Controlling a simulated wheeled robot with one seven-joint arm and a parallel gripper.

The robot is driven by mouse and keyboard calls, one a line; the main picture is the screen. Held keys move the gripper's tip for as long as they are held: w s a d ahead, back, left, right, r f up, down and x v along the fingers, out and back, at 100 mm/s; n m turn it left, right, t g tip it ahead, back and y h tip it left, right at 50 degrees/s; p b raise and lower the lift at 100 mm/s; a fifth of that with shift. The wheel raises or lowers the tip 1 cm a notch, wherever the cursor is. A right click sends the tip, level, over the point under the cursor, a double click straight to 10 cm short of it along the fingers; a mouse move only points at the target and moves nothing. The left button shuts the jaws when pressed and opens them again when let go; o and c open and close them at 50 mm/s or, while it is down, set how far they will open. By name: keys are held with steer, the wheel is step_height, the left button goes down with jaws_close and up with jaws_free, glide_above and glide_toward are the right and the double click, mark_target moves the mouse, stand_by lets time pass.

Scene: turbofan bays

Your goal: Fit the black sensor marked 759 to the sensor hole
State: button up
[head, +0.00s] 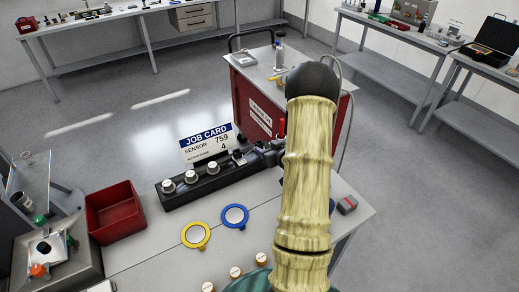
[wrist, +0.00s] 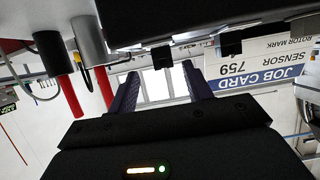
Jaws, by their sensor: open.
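A job card (head: 207,143) reads SENSOR 759 and stands behind a black rack (head: 178,203) on the near table. Several fittings with pale round tops (head: 190,177) stand in the rack; I can read no number on them, so I cannot tell which is 759. In the head view my arm hides part of the table, and I cannot clearly make out the gripper. I cannot identify the sensor hole.
A red bin (head: 114,212) stands left of the rack. A yellow ring (head: 195,235) and a blue ring (head: 235,216) lie in front. Several white-and-orange pieces (head: 235,272) are at the front edge. A red cabinet (head: 250,105) stands behind, with open floor to its left.

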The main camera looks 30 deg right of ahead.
mark_target(260, 145)
steer(key=shift+w, duration=0.1)
steer(key=p+x, duration=0.1)
steer(key=x, duration=0.1)
steer(key=p+x, duration=0.1)
steer(key=x, duration=0.2)
steer(key=shift+a+f+p, duration=0.15)
steer(key=shift+a+p, duration=0.1)
steer(key=shift+p, duration=0.05)
steer(key=c, duration=1.1)
